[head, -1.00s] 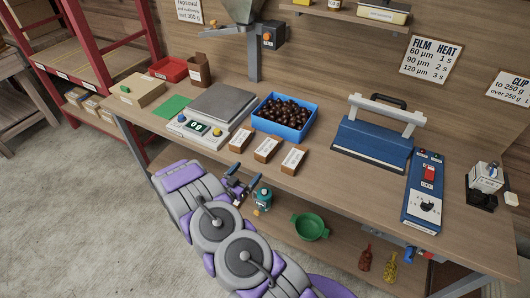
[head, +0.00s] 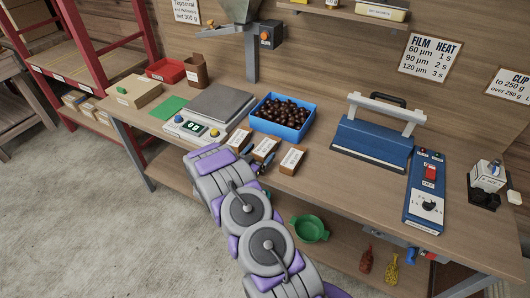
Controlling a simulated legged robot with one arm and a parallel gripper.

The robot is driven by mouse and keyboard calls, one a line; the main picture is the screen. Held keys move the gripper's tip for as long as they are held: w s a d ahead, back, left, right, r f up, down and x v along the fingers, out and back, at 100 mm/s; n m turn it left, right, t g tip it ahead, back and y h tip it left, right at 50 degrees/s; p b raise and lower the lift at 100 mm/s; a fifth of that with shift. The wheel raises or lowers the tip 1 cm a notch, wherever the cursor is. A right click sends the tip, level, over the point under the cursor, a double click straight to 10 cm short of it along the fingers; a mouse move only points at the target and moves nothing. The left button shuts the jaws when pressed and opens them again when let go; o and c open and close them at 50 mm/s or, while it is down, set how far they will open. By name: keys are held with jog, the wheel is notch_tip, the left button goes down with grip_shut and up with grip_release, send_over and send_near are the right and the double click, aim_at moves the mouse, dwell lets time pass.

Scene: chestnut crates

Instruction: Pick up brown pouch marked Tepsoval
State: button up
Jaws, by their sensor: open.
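Three brown pouches with white labels lie in a row on the bench: a left pouch (head: 239,138), a middle pouch (head: 265,149) and a right pouch (head: 291,160). Their labels are too small to read, so I cannot tell which is marked Tepsoval. My gripper (head: 256,160) is open at the bench's front edge, close to the near ends of the left and middle pouches. I cannot tell whether its fingers touch either pouch. An open brown bag (head: 196,71) stands upright at the back left.
A blue tub (head: 283,131) of chestnuts is behind the pouches. A scale (head: 193,128) stands to their left, a blue sealer (head: 370,144) to their right. A green bowl (head: 310,228) sits on the lower shelf. Bare bench lies right of the pouches.

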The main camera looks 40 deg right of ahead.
aim_at(267, 148)
jog(key=shift+x, duration=1.45)
jog(key=c, duration=1.2)
